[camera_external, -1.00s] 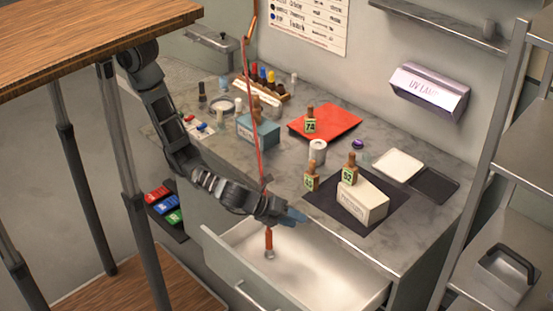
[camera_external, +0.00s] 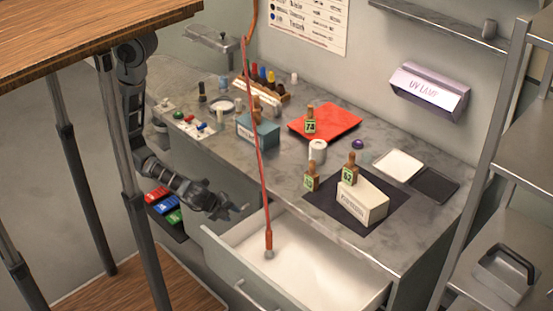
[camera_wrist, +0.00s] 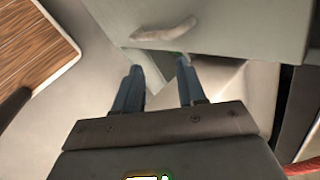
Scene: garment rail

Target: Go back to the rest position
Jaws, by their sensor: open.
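My gripper (camera_external: 238,210) is at the left of the open drawer, just off the counter's front side, in the external view. In the wrist view my gripper (camera_wrist: 160,78) shows two blue fingers spread apart with nothing between them. My arm hangs down from under the wooden top at the upper left and bends toward the drawer.
The drawer (camera_external: 220,245) is pulled out, and a red cord (camera_external: 258,150) hangs down to it. The counter (camera_external: 275,195) holds stamps, a white box (camera_external: 362,202) and a red tray (camera_external: 338,120). Red, blue and green items (camera_external: 160,205) lie low at left. A metal shelf (camera_external: 490,150) stands at right.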

